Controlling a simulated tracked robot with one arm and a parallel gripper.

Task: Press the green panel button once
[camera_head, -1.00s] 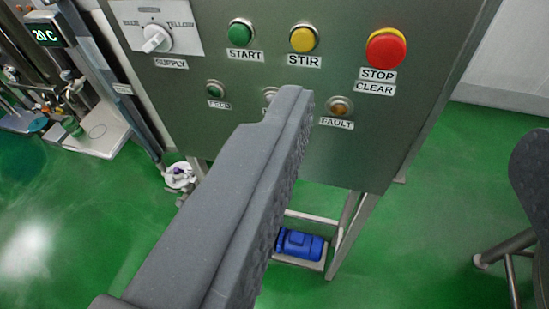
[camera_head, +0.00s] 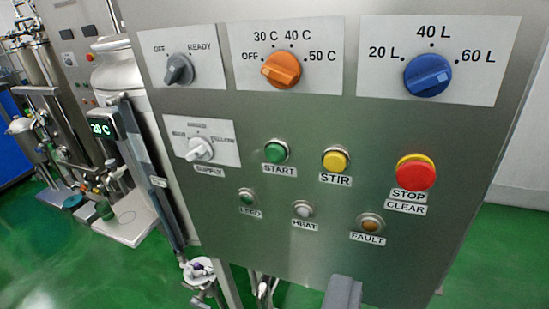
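The green START button (camera_head: 276,151) is on a grey metal control panel (camera_head: 350,130), near the middle of the camera view. It is a round green cap in a metal ring, with a START label under it. A smaller green lamp or button (camera_head: 247,198) sits lower left of it, above a blurred label. The grey tip of my gripper (camera_head: 343,292) shows at the bottom edge, below and right of the START button and apart from it in the picture. Only this tip is visible, and whether the fingers are open or shut does not show.
A yellow STIR button (camera_head: 335,160) and a red STOP/CLEAR button (camera_head: 415,173) are to the right. HEAT (camera_head: 303,210) and FAULT (camera_head: 370,224) lamps are below. Above are grey (camera_head: 179,69), orange (camera_head: 281,70) and blue (camera_head: 428,75) knobs. The SUPPLY knob (camera_head: 200,149) is left.

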